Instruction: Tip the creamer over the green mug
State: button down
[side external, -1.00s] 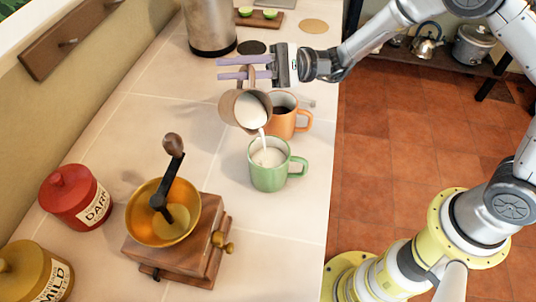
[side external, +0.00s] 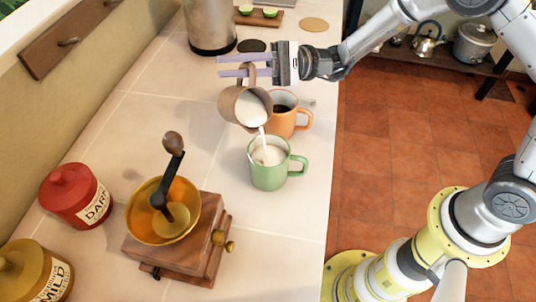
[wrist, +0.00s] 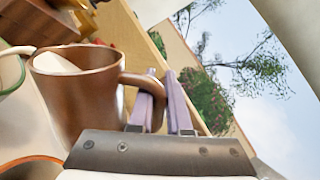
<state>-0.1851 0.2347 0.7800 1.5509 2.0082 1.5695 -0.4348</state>
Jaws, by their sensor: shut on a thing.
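The brown creamer (side external: 237,107) is tilted above the green mug (side external: 267,172), and a thin white stream runs from its lip into the mug. The green mug stands upright on the counter with pale liquid inside. My gripper (side external: 246,66) is shut on the creamer's handle, its purple fingers on either side of it. In the wrist view the creamer (wrist: 95,90) shows white liquid at its mouth, with its handle between the fingers (wrist: 165,100). The green mug's rim (wrist: 20,70) shows at the left edge there.
An orange mug (side external: 292,124) with dark liquid stands close behind the green mug. A wooden grinder (side external: 185,245) with a brass bowl stands front left, beside a red jar (side external: 75,195) and a yellow jar (side external: 35,270). A metal canister (side external: 208,25) stands at the back.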

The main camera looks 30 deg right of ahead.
jog(key=shift+s+r+n+p, duration=0.35)
jog(key=shift+r+n+p, duration=0.15)
jog(key=shift+n+p, duration=0.1)
dwell(1.6)
jog(key=w+f+m, duration=0.1)
jog(key=m, duration=0.1)
jog(key=w+f+m, duration=0.1)
jog(key=m, duration=0.1)
jog(key=shift+f+t, duration=0.3)
jog(key=shift+f, duration=0.05)
jog(key=shift+w+r+m+h, duration=0.15)
jog(key=shift+w+m+h, duration=0.25)
jog(key=shift+m, duration=0.3)
jog(key=w+f+m+h+b, duration=0.2)
jog(key=w+f+m+b, duration=0.2)
jog(key=w+m, duration=0.3)
jog(key=shift+f+m, duration=0.3)
jog(key=shift+f, duration=0.6)
